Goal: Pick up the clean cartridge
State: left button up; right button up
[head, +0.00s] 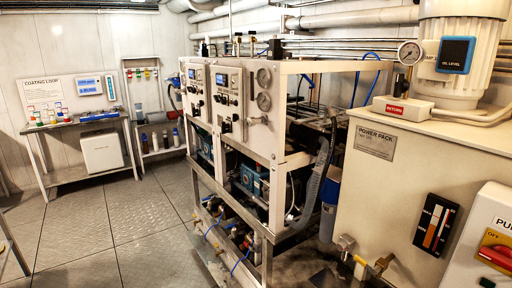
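I cannot make out a clean cartridge in the head view. The twin watermaker (232,125) stands in the middle, a white frame with two gauge panels on its front. A blue-topped cylinder (329,200) hangs at its right end; whether it holds a cartridge cannot be told. Small bottles and cylinders (157,140) stand on a low shelf by the back wall, too small to identify. Neither of my grippers is in view.
A cream power pack (385,200) with a motor fills the right side. A bench (75,123) with coloured items stands at the back left beneath a "coating loop" board (42,92). The tiled floor (110,225) between bench and watermaker is clear.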

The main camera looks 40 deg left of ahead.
aim_at(175, 133)
jog(key=i+j+u, duration=0.15)
jog(key=j+u, duration=0.15)
jog(key=j, duration=0.15)
jog(key=i+j+u, duration=0.15)
jog(key=j+u, duration=0.15)
jog(key=j, duration=0.2)
jog(key=i+j+u, duration=0.5)
jog(key=j+u, duration=0.15)
jog(key=i+j+u, duration=0.6)
jog(key=i, duration=0.2)
jog(key=i+j+u, duration=0.3)
jog(key=i, duration=0.15)
jog(key=i+u, duration=0.3)
jog(key=i, duration=2.4)
